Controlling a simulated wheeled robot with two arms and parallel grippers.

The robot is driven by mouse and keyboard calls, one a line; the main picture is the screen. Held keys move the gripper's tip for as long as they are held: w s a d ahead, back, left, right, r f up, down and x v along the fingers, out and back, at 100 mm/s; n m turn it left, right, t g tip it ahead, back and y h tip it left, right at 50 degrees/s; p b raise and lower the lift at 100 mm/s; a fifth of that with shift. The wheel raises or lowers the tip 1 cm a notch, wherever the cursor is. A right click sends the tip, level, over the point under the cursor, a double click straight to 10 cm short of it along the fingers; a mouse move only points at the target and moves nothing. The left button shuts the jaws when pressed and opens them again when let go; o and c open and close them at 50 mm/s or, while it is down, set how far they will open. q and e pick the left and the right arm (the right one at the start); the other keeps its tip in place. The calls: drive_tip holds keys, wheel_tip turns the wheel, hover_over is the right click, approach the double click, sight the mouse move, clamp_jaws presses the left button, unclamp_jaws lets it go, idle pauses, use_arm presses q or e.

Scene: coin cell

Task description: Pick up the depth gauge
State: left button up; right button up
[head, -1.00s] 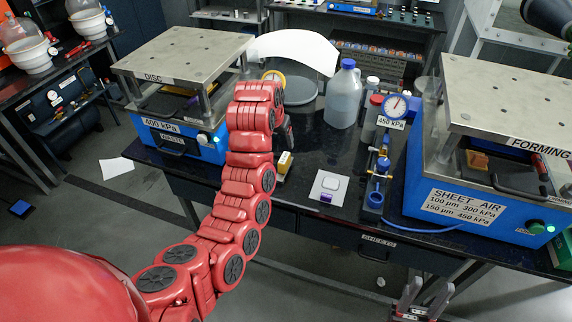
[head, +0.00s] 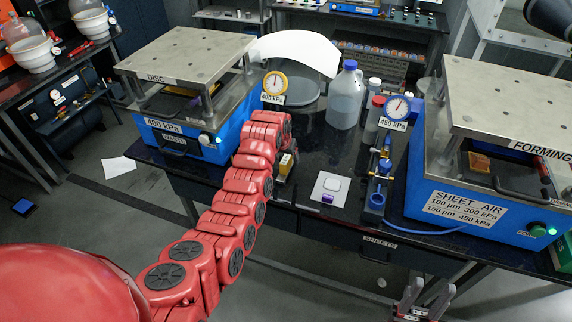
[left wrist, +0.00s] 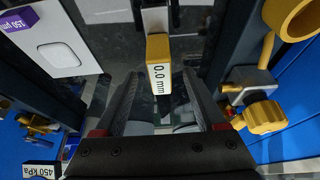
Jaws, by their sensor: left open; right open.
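The depth gauge (head: 286,164) is a small yellow and white block on the black bench, beside the end of my left arm in the head view. In the left wrist view the depth gauge (left wrist: 158,66) shows a "0.0 mm" face. My left gripper (left wrist: 163,82) is open, with one finger on each side of the gauge's near end and visible gaps between. In the head view my left arm hides most of that gripper. My right gripper (head: 418,300) is open and empty at the bottom edge, in front of the bench.
A yellow 400 kPa dial (head: 274,84) stands behind my left arm; its yellow valve (left wrist: 262,117) is close to the right finger. A white card (head: 330,188) lies right of the gauge, then a blue 450 kPa regulator (head: 379,170). Blue presses (head: 185,138) (head: 470,205) flank the bench.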

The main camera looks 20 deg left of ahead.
sight(286, 158)
use_arm(q)
drive_tip(key=shift+w+f+p, duration=0.15)
drive_tip(key=shift+f+p, duration=0.4)
drive_tip(key=shift+f, duration=0.05)
drive_tip(key=shift+p+x, duration=0.3)
drive_tip(key=shift+x, duration=0.95)
drive_tip(key=shift+w+f, duration=0.1)
drive_tip(key=shift+f, duration=0.15)
clamp_jaws()
